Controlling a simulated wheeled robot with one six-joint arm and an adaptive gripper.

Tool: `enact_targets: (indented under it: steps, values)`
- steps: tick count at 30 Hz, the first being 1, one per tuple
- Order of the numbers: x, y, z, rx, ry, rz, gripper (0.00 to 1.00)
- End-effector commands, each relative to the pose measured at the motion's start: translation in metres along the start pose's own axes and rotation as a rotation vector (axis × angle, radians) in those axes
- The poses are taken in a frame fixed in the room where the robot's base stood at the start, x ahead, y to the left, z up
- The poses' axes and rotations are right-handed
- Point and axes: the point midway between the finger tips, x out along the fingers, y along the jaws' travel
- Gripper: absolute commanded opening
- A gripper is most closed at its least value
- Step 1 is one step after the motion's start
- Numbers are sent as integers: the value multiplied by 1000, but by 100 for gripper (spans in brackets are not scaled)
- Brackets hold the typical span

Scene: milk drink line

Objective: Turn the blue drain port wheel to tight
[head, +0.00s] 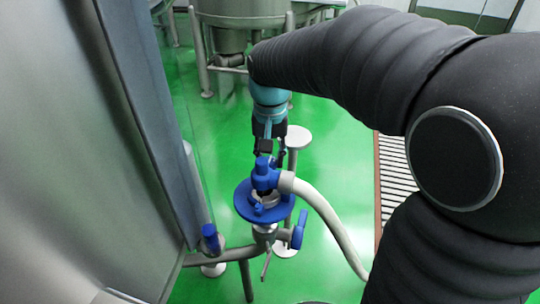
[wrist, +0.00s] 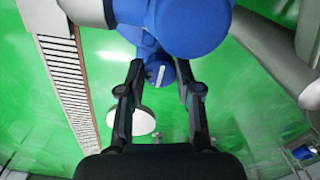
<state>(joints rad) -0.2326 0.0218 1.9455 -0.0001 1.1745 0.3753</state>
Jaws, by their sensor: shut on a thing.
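The blue drain port wheel (wrist: 158,71) shows in the wrist view as a small blue knob with a white mark, at the end of a larger blue fitting (wrist: 187,22). My gripper (wrist: 160,70) has a fingertip on each side of the wheel and is shut on it. In the head view my gripper (head: 268,156) reaches down to the blue fitting (head: 265,176) from behind. The fitting stands above a wide blue disc (head: 245,208) on a steel pipe. The wheel is not clearly made out in the head view, and its exact turn cannot be told.
A pale hose (head: 325,215) curves from the fitting to the lower right. Blue valve handles (head: 299,229) and (head: 210,238) sit on the pipework close by. A large steel wall (head: 75,150) stands left. Green floor lies open behind, with a drain grate (head: 393,180) right.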

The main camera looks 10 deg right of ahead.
Motion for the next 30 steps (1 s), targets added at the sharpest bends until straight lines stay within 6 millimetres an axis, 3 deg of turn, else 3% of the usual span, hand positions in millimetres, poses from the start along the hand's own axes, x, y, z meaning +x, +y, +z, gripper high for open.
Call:
enact_targets:
  steps: [2, 3, 5, 6, 17, 23, 30]
  values:
    - [1, 0, 0, 1, -2, 1, 0]
    - [1, 0, 0, 1, -2, 1, 41]
    - [1, 0, 0, 1, -2, 1, 56]
    - [1, 0, 0, 0, -2, 1, 59]
    - [-4, 0, 0, 0, 1, 0, 59]
    - [-32, 0, -1, 0, 4, -2, 59]
    - [-80, 0, -1, 0, 3, -1, 59]
